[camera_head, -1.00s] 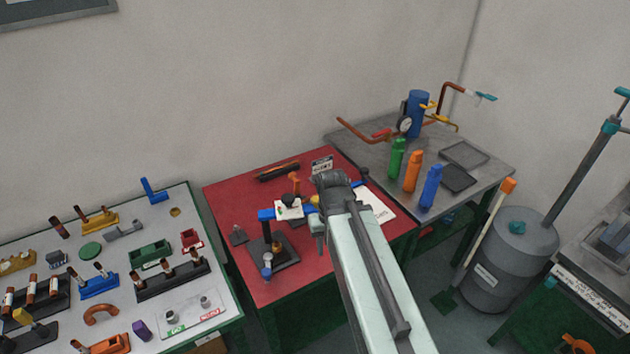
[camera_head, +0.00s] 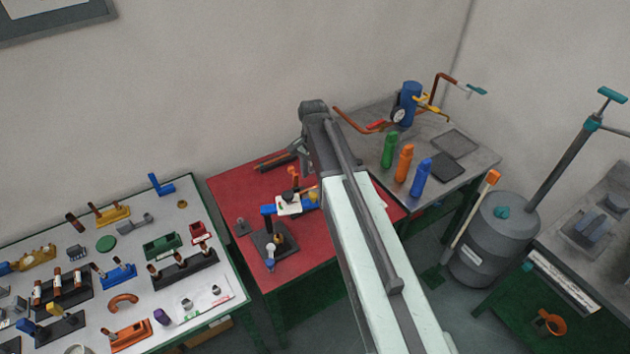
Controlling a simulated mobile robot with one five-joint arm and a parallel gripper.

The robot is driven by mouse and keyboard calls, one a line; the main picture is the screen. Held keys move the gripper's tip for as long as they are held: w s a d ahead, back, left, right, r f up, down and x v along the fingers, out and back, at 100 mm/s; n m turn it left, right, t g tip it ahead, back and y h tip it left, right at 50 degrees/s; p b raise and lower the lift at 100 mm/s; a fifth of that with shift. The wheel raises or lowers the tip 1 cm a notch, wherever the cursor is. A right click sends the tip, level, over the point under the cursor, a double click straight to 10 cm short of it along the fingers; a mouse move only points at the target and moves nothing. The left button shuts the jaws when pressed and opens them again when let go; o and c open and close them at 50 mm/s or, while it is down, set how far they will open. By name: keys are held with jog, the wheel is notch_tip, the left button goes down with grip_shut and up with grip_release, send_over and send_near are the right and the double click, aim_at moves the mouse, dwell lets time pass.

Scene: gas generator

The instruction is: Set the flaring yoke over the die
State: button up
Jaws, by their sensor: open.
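On the red bench top (camera_head: 225,187) stands a dark stand (camera_head: 275,243) with a black upright. A blue piece (camera_head: 268,210) sits at the top of the upright, with a white plate (camera_head: 289,207) and a blue part (camera_head: 311,201) to its right. I cannot tell for certain which of these are the flaring yoke and the die. My gripper (camera_head: 302,152) is open, beyond and above this group, near the bench's back edge. It is small and partly hidden by my arm, and I see nothing held in it.
A orange upright piece (camera_head: 294,177) stands behind the group. Green (camera_head: 389,150), orange (camera_head: 404,163) and blue (camera_head: 422,178) bottles stand on the grey table at right. A crowded parts table (camera_head: 215,260) is at left. My arm hides the red bench's right side.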

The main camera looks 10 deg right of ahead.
aim_at(313, 194)
notch_tip(313, 194, down, 8)
jog(key=b, duration=0.8)
jog(key=shift+s+f, duration=0.1)
jog(key=shift+f, duration=0.05)
grip_shut()
dwell(0.9)
